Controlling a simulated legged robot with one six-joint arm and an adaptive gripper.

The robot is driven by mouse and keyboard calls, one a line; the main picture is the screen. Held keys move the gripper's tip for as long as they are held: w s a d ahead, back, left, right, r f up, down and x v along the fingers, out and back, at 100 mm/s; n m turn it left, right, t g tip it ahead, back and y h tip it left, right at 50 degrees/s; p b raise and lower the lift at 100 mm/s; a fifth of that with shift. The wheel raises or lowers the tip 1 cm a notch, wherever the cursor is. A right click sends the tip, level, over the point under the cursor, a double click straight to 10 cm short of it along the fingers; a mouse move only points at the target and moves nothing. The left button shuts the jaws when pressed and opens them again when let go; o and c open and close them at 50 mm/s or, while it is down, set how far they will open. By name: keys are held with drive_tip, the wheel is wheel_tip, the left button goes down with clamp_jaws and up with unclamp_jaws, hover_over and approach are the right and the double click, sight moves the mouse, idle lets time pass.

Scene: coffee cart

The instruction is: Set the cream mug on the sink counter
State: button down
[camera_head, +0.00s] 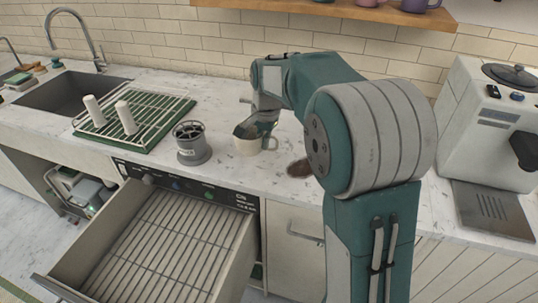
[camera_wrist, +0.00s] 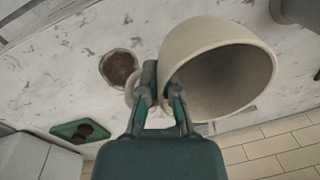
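The cream mug (camera_head: 247,146) is at the middle of the counter in the head view, right of a grey canister. It fills the upper right of the wrist view (camera_wrist: 225,65), its open mouth facing the lower right. I cannot tell whether the mug's base touches the counter. The sink counter (camera_head: 28,122) is at the left.
A green drying rack (camera_head: 150,136) with two white upright pieces lies right of the sink (camera_head: 68,92). The grey canister (camera_head: 192,143) stands close left of the mug. An open drawer (camera_head: 160,245) juts out in front. A coffee machine (camera_head: 492,120) stands right.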

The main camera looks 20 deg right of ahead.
drive_tip(key=f, duration=0.1)
drive_tip(key=w+f, duration=0.1)
drive_tip(key=w+d+f, duration=0.1)
drive_tip(key=f, duration=0.1)
drive_tip(key=shift+w, duration=0.25)
drive_tip(key=shift+w+d+f, duration=0.3)
drive_tip(key=shift+d+f, duration=0.1)
drive_tip(key=shift+f, duration=0.05)
drive_tip(key=f, duration=0.3)
drive_tip(key=shift+w+d+f, duration=0.2)
drive_tip(key=shift+d+f, duration=0.15)
drive_tip(key=shift+a, duration=0.15)
drive_tip(key=shift+f, duration=0.1)
drive_tip(key=c, duration=0.8)
unclamp_jaws()
